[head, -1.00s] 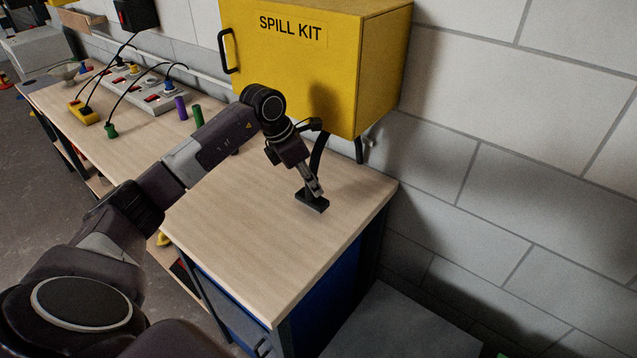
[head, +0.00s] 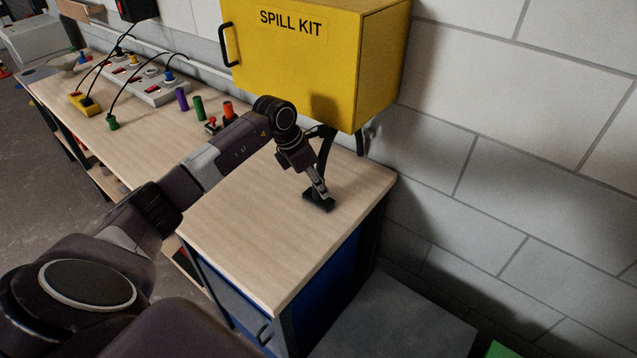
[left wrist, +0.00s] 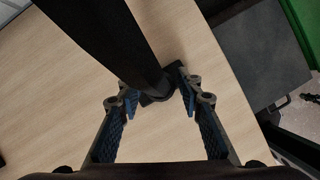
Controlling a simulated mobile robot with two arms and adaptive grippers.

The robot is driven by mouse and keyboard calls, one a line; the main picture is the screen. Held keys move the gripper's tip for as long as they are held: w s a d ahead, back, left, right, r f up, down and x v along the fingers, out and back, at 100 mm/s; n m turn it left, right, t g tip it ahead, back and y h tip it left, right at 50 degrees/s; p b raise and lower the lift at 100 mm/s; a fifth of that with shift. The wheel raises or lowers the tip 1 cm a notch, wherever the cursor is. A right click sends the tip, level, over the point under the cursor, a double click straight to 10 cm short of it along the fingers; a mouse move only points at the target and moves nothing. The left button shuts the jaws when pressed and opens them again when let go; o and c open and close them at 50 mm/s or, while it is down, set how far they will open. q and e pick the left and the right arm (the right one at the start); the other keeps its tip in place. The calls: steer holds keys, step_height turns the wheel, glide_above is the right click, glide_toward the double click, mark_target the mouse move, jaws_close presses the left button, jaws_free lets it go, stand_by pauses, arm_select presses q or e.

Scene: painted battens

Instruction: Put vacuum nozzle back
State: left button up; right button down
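The vacuum nozzle (head: 318,204) is a flat black head with a black tube rising behind my gripper. It rests on the light wood bench top (head: 250,225) below the yellow cabinet. My left gripper (head: 322,192) points down at the nozzle. In the left wrist view, the black tube (left wrist: 125,45) passes between the blue-padded fingers of my left gripper (left wrist: 160,100). The fingers are apart, with a gap on the tube's left side; contact on the right side is unclear. The nozzle head is mostly hidden there. My right gripper is not in view.
A yellow spill kit cabinet (head: 310,65) hangs close above my left wrist. Purple (head: 182,99), green (head: 199,108) and orange (head: 228,110) cylinders stand farther left, near a grey socket strip (head: 150,85). The bench's near part is clear.

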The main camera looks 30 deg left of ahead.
arm_select(q)
steer(key=shift+o, duration=0.5)
steer(key=shift+r, duration=0.1)
steer(key=shift+r, duration=0.2)
steer(key=b+v, duration=0.3)
steer(key=v, duration=0.8)
steer(key=shift+r, duration=0.35)
steer(key=shift+s+a, duration=0.15)
